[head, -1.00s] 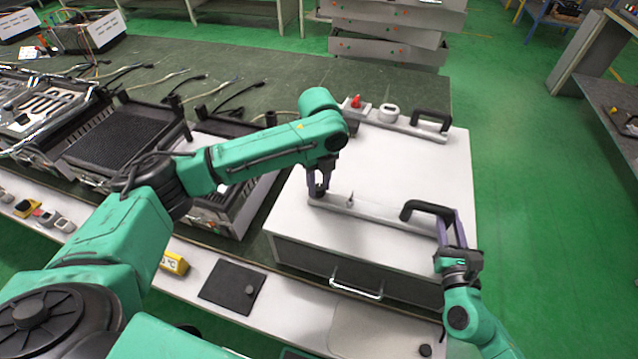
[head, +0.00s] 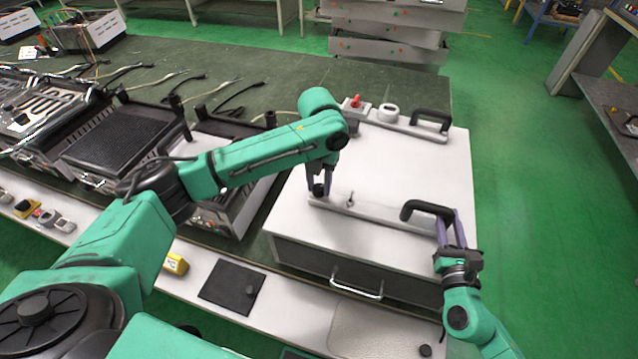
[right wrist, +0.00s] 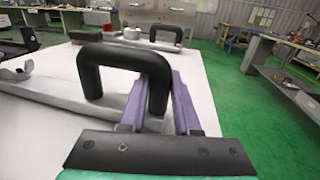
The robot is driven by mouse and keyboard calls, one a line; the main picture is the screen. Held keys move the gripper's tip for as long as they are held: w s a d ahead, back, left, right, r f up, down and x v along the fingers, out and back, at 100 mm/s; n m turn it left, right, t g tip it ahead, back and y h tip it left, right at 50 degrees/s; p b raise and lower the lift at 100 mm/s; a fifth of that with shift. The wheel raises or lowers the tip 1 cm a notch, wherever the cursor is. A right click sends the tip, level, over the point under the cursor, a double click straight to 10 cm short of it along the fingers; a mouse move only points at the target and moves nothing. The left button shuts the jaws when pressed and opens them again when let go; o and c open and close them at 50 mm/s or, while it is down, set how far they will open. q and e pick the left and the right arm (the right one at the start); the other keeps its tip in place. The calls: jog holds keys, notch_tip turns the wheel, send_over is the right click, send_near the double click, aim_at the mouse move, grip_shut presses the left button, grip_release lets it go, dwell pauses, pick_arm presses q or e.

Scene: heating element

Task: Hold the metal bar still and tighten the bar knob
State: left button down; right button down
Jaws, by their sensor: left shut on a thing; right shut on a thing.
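The metal bar (head: 375,222) lies along the front of the white box top, with a black handle at its right end. My right gripper (head: 446,222) is shut on the black handle (head: 424,207). In the right wrist view its purple fingers (right wrist: 160,105) are on either side of the handle's near leg. My left gripper (head: 319,188) points down at the bar's left end, shut on the dark bar knob (head: 318,190), which its fingers partly hide. A small upright pin (head: 350,199) stands on the bar just right of it.
A second bar (head: 405,128) with a black handle, a white ring and a red knob (head: 355,101) lies at the back of the box. A drawer handle (head: 357,287) is on the box front. Open heater units (head: 110,150) stand at left.

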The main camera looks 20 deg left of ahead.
aim_at(319, 187)
pick_arm(q)
jog(key=m, duration=0.7)
dwell(0.5)
jog(key=c, duration=0.5)
grip_release()
notch_tip(319, 187, up, 12)
